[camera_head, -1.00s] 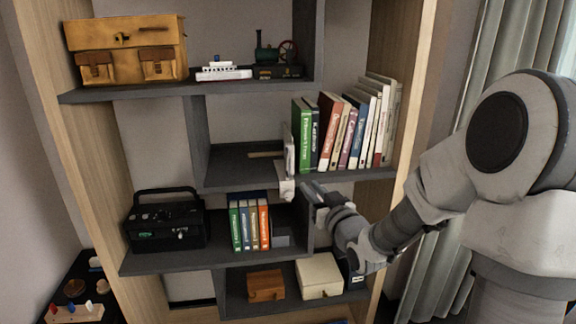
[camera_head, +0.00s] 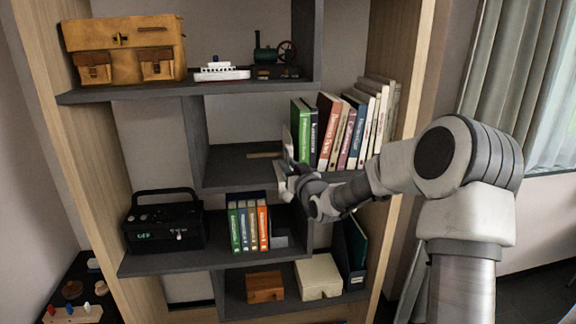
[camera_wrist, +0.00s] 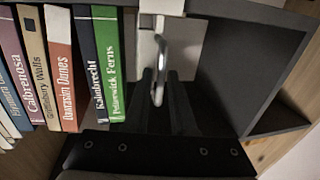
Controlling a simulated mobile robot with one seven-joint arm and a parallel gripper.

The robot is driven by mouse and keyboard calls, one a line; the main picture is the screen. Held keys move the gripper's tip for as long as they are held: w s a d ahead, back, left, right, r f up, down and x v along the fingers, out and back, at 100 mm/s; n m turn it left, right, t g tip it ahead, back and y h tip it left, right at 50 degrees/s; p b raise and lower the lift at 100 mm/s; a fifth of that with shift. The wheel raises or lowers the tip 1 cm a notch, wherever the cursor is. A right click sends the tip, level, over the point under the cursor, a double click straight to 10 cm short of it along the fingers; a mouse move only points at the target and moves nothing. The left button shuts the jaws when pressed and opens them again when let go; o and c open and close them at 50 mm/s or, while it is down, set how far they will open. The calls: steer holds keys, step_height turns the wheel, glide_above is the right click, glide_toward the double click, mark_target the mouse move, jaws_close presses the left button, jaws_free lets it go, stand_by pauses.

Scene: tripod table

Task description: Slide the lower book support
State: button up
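My gripper (camera_head: 284,184) is at the front edge of the middle shelf, by the white book support (camera_head: 287,146) left of the upper book row. In the wrist view the support's pale plate (camera_wrist: 147,45) carries a loop handle (camera_wrist: 160,72). My gripper's dark fingers (camera_wrist: 160,98) stand apart near this handle; contact is not clear. A grey piece (camera_head: 281,241), seemingly the lower book support, stands right of the orange book (camera_head: 263,226) on the shelf below. My gripper is above it and apart from it.
The upper book row (camera_head: 345,130) stands right of the white support; bare shelf (camera_head: 232,172) lies left. A black radio (camera_head: 163,222) stands left of the lower books. A wooden box (camera_head: 265,287) and cream box (camera_head: 318,277) sit below. The shelf divider is close to my arm.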

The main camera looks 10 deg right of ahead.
jaws_close()
stand_by(1.5)
